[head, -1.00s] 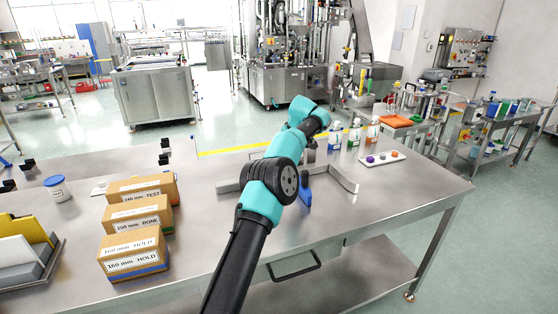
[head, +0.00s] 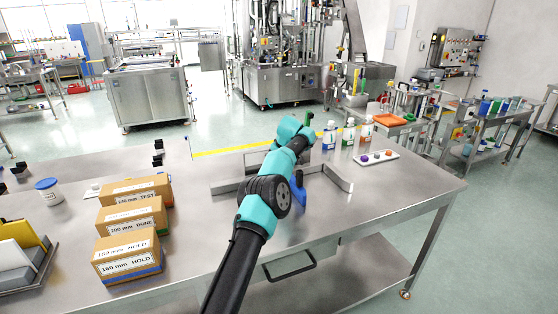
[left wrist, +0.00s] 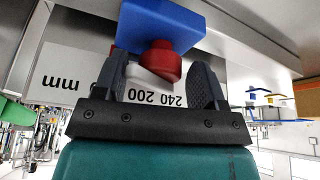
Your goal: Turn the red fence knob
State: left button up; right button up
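The red knob (left wrist: 160,62) shows in the left wrist view below a blue block (left wrist: 162,22). My left gripper (left wrist: 163,88) is open, with one dark finger on each side of the knob. I see a gap at the right finger; whether the left finger touches the knob is unclear. In the head view my left arm reaches over the steel table, and its gripper and the knob are hidden behind its wrist. A blue part (head: 299,196) shows beside the arm. A white scale marked 240 and 200 (left wrist: 150,97) lies behind the fingers. My right gripper is out of view.
A white tray (head: 391,156) holds small caps at right. Cardboard boxes (head: 127,257) stand at left. The table's front right is clear.

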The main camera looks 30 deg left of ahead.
pick_arm(q)
jog(key=c, duration=0.6)
jog(key=shift+a+r+m, duration=0.1)
jog(key=shift+m, duration=0.4)
jog(key=shift+c, duration=0.2)
jog(key=shift+s+m+t, duration=0.1)
jog(key=shift+m+t, duration=0.3)
jog(key=shift+m, duration=0.1)
jog(key=shift+c, duration=0.7)
jog(key=m+h, duration=0.1)
jog(key=m, duration=0.2)
jog(key=m+t+h, duration=0.1)
jog(key=m, duration=0.2)
jog(key=shift+a+t, duration=0.1)
jog(key=shift+t, duration=0.2)
jog(key=shift+o, duration=0.5)
jog(key=shift+m+h, duration=0.5)
jog(key=shift+m, duration=0.7)
jog(key=shift+f, duration=0.2)
